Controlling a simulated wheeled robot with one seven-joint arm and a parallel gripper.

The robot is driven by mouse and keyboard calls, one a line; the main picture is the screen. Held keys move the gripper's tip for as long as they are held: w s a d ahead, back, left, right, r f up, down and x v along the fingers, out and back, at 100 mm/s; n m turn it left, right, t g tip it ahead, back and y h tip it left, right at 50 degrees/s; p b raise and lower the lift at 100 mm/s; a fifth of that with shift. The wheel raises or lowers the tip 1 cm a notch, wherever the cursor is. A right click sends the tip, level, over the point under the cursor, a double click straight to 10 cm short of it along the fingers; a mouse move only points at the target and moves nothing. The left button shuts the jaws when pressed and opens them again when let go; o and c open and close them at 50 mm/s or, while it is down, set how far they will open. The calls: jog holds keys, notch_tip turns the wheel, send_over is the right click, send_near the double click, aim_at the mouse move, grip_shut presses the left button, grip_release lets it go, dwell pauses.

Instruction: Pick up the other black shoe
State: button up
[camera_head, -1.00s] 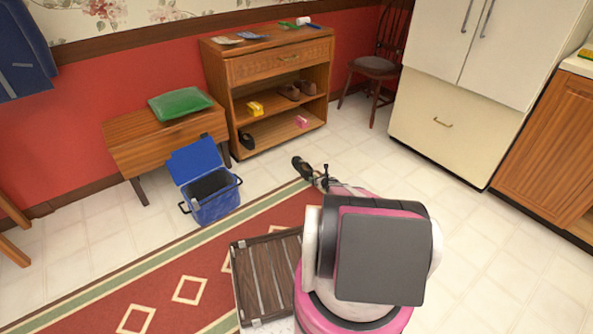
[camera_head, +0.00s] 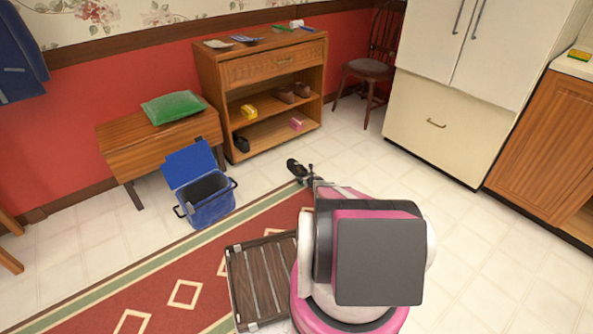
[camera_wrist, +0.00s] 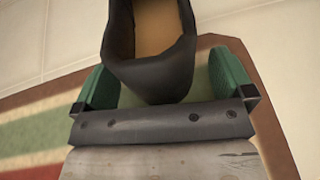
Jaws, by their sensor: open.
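A black shoe (camera_head: 296,168) lies on the tile floor near the rug's far corner. In the wrist view, the shoe (camera_wrist: 187,48) shows a dark rim and a tan inside. My gripper (camera_head: 310,177) is low at the near end of this shoe. In the wrist view, my gripper (camera_wrist: 165,86) is open, with one green finger pad on each side of the shoe's near end. Whether the pads touch it I cannot tell. Another black shoe (camera_head: 241,144) sits at the left end of the wooden shelf unit's bottom shelf.
The wooden shelf unit (camera_head: 264,91) holds brown shoes (camera_head: 284,94), a yellow item (camera_head: 249,111) and a pink item (camera_head: 296,124). An open blue cooler (camera_head: 209,206) stands left of the shoe. A slatted wooden item (camera_head: 261,281) lies on the rug (camera_head: 150,285). Tile floor right is clear.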

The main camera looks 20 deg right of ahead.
jog(key=shift+w+f, duration=0.15)
jog(key=shift+w, duration=0.15)
jog(key=shift+a, duration=0.1)
jog(key=c, duration=1.2)
